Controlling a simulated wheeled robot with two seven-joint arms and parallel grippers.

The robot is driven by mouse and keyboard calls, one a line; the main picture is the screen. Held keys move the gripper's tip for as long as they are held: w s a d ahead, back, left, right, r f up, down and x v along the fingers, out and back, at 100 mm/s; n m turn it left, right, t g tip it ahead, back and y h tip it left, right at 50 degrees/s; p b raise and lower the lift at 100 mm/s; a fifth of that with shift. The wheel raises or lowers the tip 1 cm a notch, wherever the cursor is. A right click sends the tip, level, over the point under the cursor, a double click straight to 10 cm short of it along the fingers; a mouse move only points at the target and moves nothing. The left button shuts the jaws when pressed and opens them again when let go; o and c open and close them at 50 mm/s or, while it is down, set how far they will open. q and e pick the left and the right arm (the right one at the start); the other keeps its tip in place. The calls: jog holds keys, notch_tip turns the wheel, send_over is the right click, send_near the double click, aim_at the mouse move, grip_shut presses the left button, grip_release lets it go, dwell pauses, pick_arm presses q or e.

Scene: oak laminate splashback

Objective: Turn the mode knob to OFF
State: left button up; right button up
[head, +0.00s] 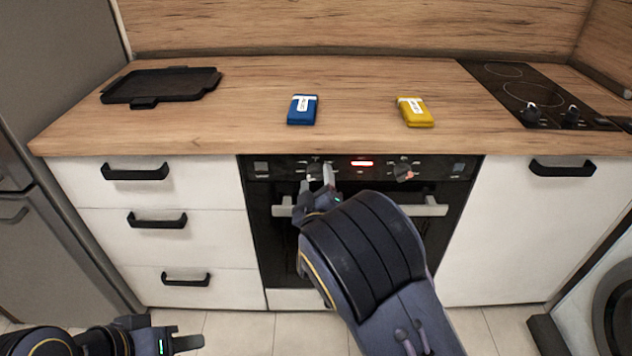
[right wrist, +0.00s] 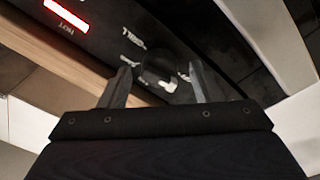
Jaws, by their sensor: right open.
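The oven's black control panel (head: 261,169) carries a lit red display (head: 361,163). In the right wrist view a dark round knob (right wrist: 157,72) has white lettering beside it, one word reading "GRILL", which fits a mode knob. My right gripper (right wrist: 158,84) is open, with one finger on each side of this knob; contact cannot be told. In the head view my right gripper (head: 317,182) is at the left part of the panel and hides most of this knob. My left gripper (head: 187,343) is low at the left, away from the oven; its jaw gap is unclear.
A second knob (head: 404,173) with a reddish mark is right of the display. The oven handle (head: 430,207) runs below the panel. A blue packet (head: 302,110), a yellow packet (head: 415,112) and a black tray (head: 161,85) lie on the wooden worktop (head: 240,100). A hob (head: 520,90) is at right.

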jog(key=s, duration=0.7)
jog(key=shift+s+f, duration=0.35)
jog(key=shift+f, duration=0.05)
jog(key=shift+d, duration=0.1)
